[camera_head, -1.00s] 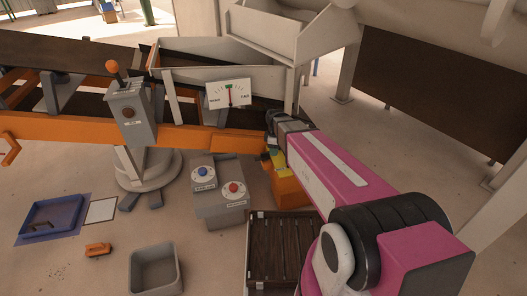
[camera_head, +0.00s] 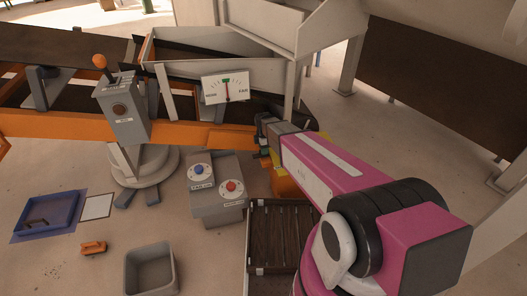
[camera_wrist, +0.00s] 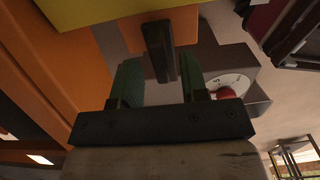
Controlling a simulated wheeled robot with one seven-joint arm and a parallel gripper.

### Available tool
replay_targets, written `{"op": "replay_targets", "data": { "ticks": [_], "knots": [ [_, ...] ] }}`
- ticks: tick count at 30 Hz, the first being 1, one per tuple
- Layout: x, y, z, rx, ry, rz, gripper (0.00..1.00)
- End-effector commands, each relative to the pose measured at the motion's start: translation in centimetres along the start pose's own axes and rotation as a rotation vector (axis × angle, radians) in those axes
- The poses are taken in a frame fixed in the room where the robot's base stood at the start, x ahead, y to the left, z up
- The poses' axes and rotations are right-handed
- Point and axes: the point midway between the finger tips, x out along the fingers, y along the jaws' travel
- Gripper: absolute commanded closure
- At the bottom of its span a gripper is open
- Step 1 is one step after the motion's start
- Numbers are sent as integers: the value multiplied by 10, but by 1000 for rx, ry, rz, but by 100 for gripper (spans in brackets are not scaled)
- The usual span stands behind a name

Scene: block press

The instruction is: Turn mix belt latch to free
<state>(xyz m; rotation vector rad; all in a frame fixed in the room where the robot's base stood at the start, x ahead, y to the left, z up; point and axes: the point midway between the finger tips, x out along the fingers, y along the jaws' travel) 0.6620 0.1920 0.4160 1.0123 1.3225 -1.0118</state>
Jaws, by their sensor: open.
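An orange post or box with a yellow top (camera_head: 287,184) stands at the end of the orange conveyor rail, partly hidden behind my arm. In the wrist view a dark handle (camera_wrist: 160,52), which looks like the latch, stands out from it below a yellow part (camera_wrist: 120,12). My gripper (camera_head: 264,150) is at this box, pointing down. In the wrist view my gripper (camera_wrist: 156,80) is open, with one green-padded finger on each side of the dark handle. I see gaps on both sides, and cannot tell whether either finger touches it. The latch's markings are hidden.
A grey button box with a blue knob (camera_head: 198,169) and a red knob (camera_head: 231,187) stands just left of my gripper. A gauge (camera_head: 225,88) and an orange-knobbed lever (camera_head: 100,61) are farther left. A wooden crate (camera_head: 282,205) and grey bin (camera_head: 151,267) are on the floor.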

Motion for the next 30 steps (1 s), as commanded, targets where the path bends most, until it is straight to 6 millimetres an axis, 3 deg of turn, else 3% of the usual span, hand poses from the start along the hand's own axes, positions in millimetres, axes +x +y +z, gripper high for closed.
{"op": "replay_targets", "data": {
  "ticks": [4, 14, 15, 18, 19, 30],
  "knots": [
    [13, 0, 0, 0, 0, -1, 60],
    [16, 0, 0, 1, 0, 0, 60],
    [16, 0, 0, 1, 0, 0, 63],
    [16, 0, 0, 1, 0, 0, 95],
    [16, 0, 0, 1, 0, 0, 100],
    [16, 0, 0, 33, 0, 0, 100]
  ]
}}
